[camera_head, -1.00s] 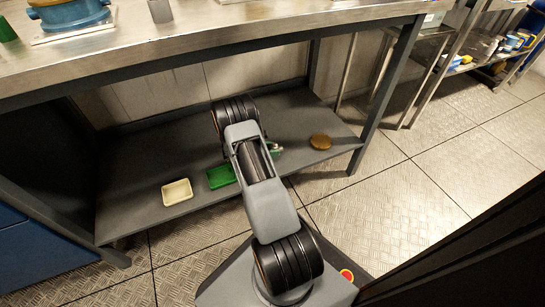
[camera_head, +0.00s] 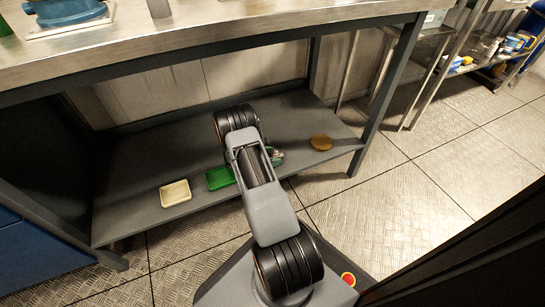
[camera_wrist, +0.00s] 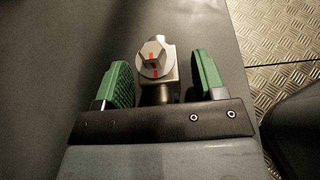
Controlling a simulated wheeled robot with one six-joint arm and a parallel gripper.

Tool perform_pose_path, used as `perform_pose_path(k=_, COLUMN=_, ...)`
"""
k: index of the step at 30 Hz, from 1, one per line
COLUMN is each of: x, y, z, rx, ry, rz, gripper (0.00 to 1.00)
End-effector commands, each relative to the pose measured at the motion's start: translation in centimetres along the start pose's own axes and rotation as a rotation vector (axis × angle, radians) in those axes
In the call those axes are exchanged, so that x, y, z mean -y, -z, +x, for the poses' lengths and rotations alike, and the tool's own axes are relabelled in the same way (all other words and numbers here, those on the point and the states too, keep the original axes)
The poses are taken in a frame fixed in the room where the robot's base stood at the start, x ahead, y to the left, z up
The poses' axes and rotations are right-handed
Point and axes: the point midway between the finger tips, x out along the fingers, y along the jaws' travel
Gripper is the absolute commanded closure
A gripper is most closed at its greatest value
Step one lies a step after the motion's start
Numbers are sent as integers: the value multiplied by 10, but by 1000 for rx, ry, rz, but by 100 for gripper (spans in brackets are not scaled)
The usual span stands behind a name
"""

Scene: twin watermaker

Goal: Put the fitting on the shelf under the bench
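The fitting (camera_wrist: 155,62), a silver metal piece with a hex end and red marks, stands between the two green finger pads of my gripper (camera_wrist: 164,80) in the wrist view. Gaps show on both sides of it, wider on the right, so the gripper is open around it. Its lower part is hidden behind the gripper's dark crossbar. The grey shelf (camera_head: 130,190) under the bench is behind it; whether the fitting touches the shelf is hard to tell. In the head view my arm hides most of the gripper, with a bit of green and metal (camera_head: 275,156) showing.
On the shelf are a cream tray (camera_head: 175,193), a green tray (camera_head: 220,178) and a round brown-gold disc (camera_head: 321,142). The steel bench top (camera_head: 200,40) overhangs the shelf, with dark legs (camera_head: 385,95) at its ends. The shelf's left part is bare.

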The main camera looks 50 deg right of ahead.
Motion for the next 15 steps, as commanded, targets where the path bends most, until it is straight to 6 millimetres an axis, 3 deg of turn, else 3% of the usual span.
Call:
perform_pose_path(k=8, x=0, y=-3, z=-1, rx=0, ry=0, rz=1, gripper=36)
perform_pose_path(k=15, x=-1, y=-7, z=-38, rx=-1, ry=-4, rz=-2, gripper=36)
